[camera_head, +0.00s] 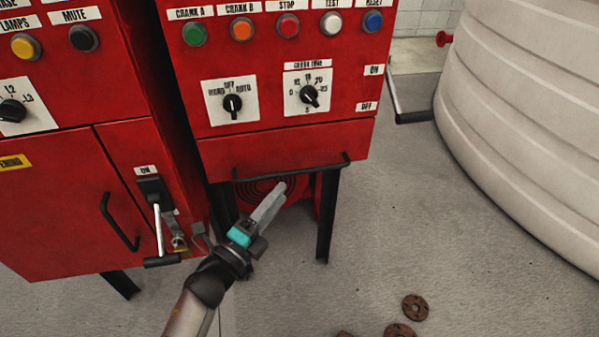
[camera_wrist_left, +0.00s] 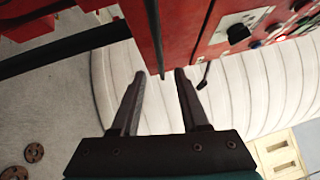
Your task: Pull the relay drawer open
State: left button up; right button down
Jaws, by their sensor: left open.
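The relay drawer (camera_head: 225,153) is the red front under the knob panel of the right-hand cabinet. Its face looks flush with the panel above. A long black bar handle (camera_head: 310,167) runs along its lower edge. My left gripper (camera_head: 278,192) comes up from below, just under the handle, open and empty. In the left wrist view, the open fingers (camera_wrist_left: 151,76) point toward the cabinet. The dark handle bar (camera_wrist_left: 154,35) appears between and beyond the fingertips there, and I see no contact. My right gripper is not in view.
A red cabinet (camera_head: 50,215) with a door handle and a lever stands close on the left. Black legs (camera_head: 327,220) support the drawer's cabinet. A big white ribbed tank (camera_head: 530,120) is at right. Rusty discs (camera_head: 415,307) lie on the floor. The floor at right front is mostly clear.

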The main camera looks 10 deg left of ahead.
aim_at(298, 173)
pick_arm(q)
jog(key=b+x, duration=0.1)
jog(key=x, duration=0.7)
jog(key=shift+w+d, duration=0.1)
jog(key=shift+w, duration=0.05)
jog(key=shift+c, duration=0.7)
grip_shut()
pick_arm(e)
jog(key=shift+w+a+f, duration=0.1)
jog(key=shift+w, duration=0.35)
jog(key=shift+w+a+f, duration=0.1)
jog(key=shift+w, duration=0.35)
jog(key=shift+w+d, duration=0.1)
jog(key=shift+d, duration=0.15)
